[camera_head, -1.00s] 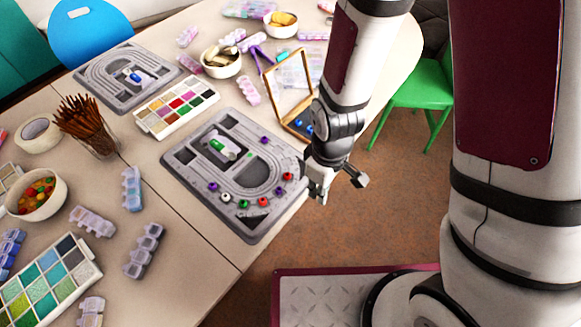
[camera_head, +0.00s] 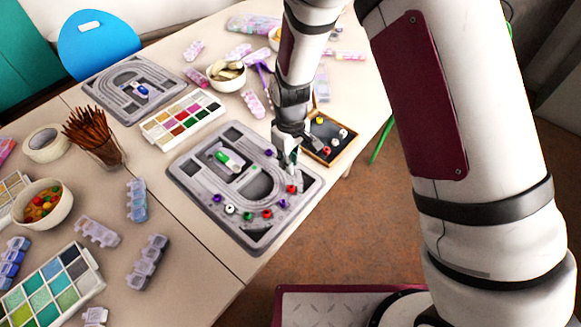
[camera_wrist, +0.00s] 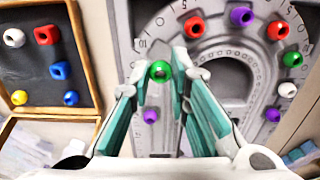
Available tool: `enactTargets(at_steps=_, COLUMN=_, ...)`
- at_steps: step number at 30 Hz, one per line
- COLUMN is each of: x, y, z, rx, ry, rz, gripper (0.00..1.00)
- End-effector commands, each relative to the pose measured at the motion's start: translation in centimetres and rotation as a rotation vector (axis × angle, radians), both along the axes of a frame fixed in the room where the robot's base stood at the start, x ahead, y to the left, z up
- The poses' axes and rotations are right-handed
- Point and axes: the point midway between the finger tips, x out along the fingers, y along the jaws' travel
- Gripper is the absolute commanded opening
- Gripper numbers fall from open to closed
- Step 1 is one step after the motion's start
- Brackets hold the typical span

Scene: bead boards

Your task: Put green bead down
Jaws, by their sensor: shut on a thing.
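My gripper (camera_wrist: 160,78) is shut on a green bead (camera_wrist: 159,71), held between the fingertips in the wrist view. Behind it is the grey bead board (camera_wrist: 213,30), with curved grooves and printed numbers. In the head view my gripper (camera_head: 287,165) is over the right part of this board (camera_head: 190,187). The held bead cannot be made out there, and whether it touches the board is unclear. Another green bead (camera_wrist: 292,59) sits in the outer groove, between a white bead (camera_wrist: 287,90) and a red bead (camera_wrist: 277,31). A purple bead (camera_wrist: 150,116) lies near my fingers.
A wooden-framed tray (camera_head: 345,150) with several coloured beads stands close to the right of my gripper. A paint palette (camera_head: 182,118) lies behind the board. A second bead board (camera_head: 108,98) and a cup of brown sticks (camera_head: 105,150) are further left.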

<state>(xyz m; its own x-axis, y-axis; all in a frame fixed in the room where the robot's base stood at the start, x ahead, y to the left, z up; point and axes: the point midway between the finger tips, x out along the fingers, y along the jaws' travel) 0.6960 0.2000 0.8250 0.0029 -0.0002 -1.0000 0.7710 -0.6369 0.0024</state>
Motion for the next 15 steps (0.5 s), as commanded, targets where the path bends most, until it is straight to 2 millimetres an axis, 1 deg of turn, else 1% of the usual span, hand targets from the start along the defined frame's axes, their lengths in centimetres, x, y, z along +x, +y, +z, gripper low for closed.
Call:
enactTargets(at_steps=9, x=-0.1, y=0.0, z=-3.4, rx=-0.001, ry=0.002, rz=0.0, gripper=0.06)
enactTargets(at_steps=15, x=0.0, y=0.0, z=-3.4, rx=0.0, ry=0.0, rz=0.0, gripper=0.06)
